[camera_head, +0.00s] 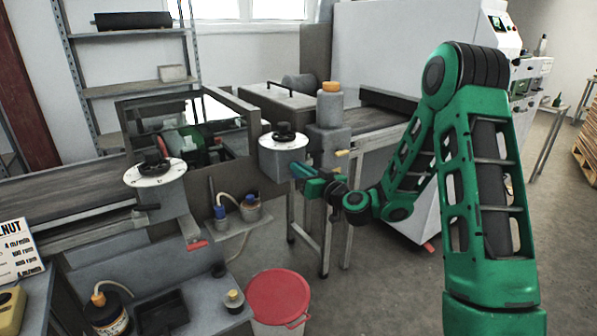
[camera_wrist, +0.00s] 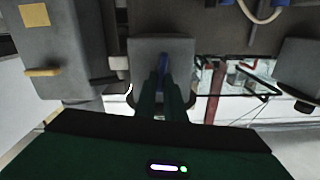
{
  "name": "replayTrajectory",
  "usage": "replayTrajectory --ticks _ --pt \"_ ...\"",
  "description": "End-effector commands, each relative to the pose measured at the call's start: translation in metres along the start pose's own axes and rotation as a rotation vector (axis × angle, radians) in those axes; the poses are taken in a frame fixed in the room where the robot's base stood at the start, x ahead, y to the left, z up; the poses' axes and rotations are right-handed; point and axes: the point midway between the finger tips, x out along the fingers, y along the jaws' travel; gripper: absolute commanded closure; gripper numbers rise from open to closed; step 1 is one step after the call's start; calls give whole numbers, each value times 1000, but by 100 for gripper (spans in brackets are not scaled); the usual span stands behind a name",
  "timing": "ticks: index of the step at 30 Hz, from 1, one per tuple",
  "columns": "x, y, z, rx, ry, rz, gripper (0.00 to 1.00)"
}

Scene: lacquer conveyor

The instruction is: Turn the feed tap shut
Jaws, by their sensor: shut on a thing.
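My gripper (camera_head: 301,171) reaches in from the right at the grey box (camera_head: 283,157) with a white dial plate and black knob on top. In the wrist view my gripper (camera_wrist: 162,88) is shut on a small blue handle (camera_wrist: 162,64), which stands out from the box's face. The handle looks like the feed tap's lever; its lower part is hidden between my fingers. In the head view the fingers hide most of the tap, so its exact angle cannot be told.
A grey tank (camera_head: 329,106) with an orange cap and a yellow lever (camera_head: 342,153) stands close beside my gripper. A second dial (camera_head: 155,173) is at the left. A red-lidded bucket (camera_head: 278,297) stands below. Open floor lies to the right.

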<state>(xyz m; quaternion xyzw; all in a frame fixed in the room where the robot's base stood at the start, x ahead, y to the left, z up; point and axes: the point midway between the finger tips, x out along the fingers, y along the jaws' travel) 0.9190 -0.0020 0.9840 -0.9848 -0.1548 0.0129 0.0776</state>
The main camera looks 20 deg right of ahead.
Motion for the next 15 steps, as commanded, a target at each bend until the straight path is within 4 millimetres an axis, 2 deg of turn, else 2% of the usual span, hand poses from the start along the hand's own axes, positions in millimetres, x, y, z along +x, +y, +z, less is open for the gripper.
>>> replayTrajectory --ticks 15 --pt "-1 9 2 474 0 4 100"
